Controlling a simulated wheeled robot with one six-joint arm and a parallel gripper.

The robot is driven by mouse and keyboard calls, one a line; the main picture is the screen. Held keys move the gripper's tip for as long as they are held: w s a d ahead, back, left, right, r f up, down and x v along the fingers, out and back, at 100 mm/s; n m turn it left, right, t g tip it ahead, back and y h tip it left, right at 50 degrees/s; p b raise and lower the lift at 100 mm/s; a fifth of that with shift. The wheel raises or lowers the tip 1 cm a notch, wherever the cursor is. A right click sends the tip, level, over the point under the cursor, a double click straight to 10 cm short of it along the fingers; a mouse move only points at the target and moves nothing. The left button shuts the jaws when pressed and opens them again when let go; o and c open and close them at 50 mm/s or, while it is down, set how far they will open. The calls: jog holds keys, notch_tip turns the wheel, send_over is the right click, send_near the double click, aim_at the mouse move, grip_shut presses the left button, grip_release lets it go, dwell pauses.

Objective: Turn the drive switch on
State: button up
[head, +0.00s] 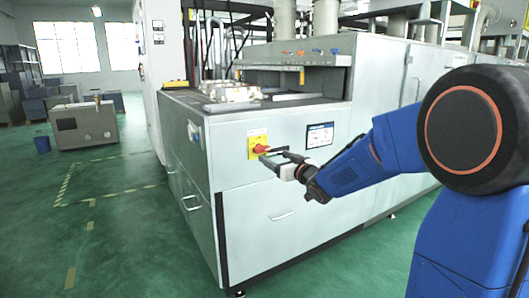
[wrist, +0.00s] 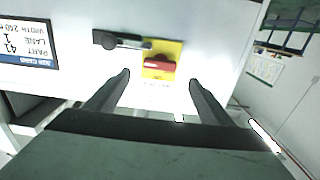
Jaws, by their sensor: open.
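The drive switch (head: 258,147) is a red knob on a yellow plate on the machine's pale front panel. In the wrist view the red knob (wrist: 160,66) lies with its grip crosswise on the yellow plate (wrist: 174,48). My gripper (head: 271,160) is open and empty in front of the panel, close to the switch. In the wrist view the two dark fingers of the gripper (wrist: 158,80) point at the panel, one to each side of the knob, with no contact visible.
A dark lever with a grey bar (wrist: 120,41) sits beside the switch, its end reaching the yellow plate. A drawer handle (head: 281,215) is below. Open green floor (head: 125,240) lies left of the machine.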

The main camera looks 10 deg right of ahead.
aim_at(263, 150)
jog(key=x, duration=0.8)
jog(key=shift+w+a, duration=0.1)
jog(key=shift+w, duration=0.3)
jog(key=c, duration=1)
